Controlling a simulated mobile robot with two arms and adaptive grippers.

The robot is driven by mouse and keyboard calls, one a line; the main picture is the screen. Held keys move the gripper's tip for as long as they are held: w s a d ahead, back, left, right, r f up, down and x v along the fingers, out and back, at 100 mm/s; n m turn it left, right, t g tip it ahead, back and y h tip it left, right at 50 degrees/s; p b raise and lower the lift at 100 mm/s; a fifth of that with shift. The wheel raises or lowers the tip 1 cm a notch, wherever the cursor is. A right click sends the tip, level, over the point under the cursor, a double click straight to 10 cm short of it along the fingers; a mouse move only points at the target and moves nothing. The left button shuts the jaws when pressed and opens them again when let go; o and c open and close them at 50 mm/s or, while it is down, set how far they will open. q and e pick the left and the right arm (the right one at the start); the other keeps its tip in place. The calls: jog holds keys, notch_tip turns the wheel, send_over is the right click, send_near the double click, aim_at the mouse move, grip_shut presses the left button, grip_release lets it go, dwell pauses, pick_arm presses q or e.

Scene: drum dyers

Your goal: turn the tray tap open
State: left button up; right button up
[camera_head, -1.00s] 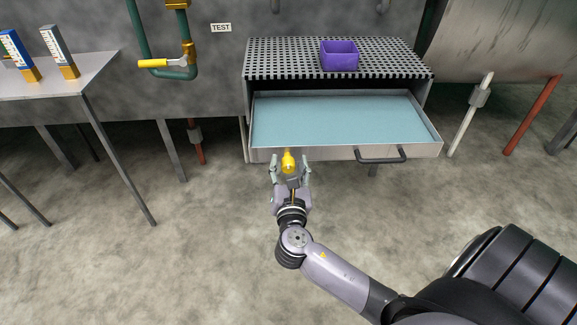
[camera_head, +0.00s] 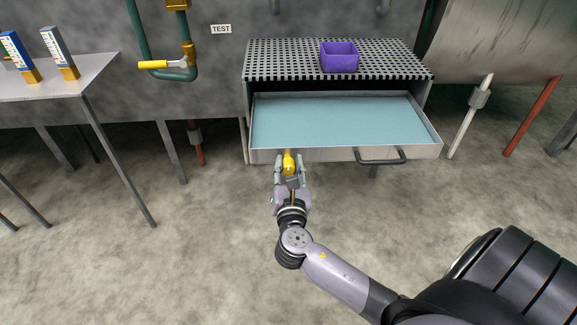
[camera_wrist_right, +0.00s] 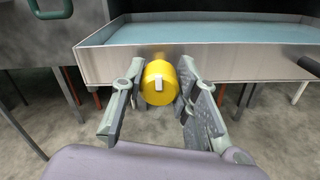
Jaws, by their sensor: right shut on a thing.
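The tray tap (camera_head: 289,162) is a yellow knob on the front wall of the shallow tray (camera_head: 400,149), left of the tray's handle. In the right wrist view the tap (camera_wrist_right: 159,84) is a yellow cylinder with a small pale bar mark standing upright on its face. My right gripper (camera_head: 290,169) is shut on the tap, one finger on each side. The right gripper's fingers (camera_wrist_right: 158,88) also show in the right wrist view. The tray holds pale blue liquid or a blue surface. My left gripper is not in view.
A dark handle (camera_head: 381,157) sticks out of the tray front. A purple box (camera_head: 339,56) stands on the perforated shelf (camera_head: 285,62) above. A yellow-handled pipe valve (camera_head: 153,64) is on the wall, and a table (camera_head: 85,80) with two boxes stands left.

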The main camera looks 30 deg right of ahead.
jog(key=shift+m, duration=0.3)
grip_shut()
jog(key=shift+m, duration=0.9)
jog(key=shift+f+m, duration=0.1)
jog(key=shift+m, duration=0.8)
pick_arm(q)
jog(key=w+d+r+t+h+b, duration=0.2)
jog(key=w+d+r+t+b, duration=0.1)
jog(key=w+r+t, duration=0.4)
pick_arm(e)
jog(key=m, duration=0.7)
jog(key=shift+s+d+f, duration=0.1)
jog(key=shift+f, duration=0.05)
jog(key=m+b, duration=0.2)
jog(key=m, duration=0.4)
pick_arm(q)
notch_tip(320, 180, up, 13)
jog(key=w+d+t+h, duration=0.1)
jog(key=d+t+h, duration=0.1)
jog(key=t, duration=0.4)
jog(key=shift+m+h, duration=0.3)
pick_arm(e)
grip_release()
jog(key=shift+m, duration=0.5)
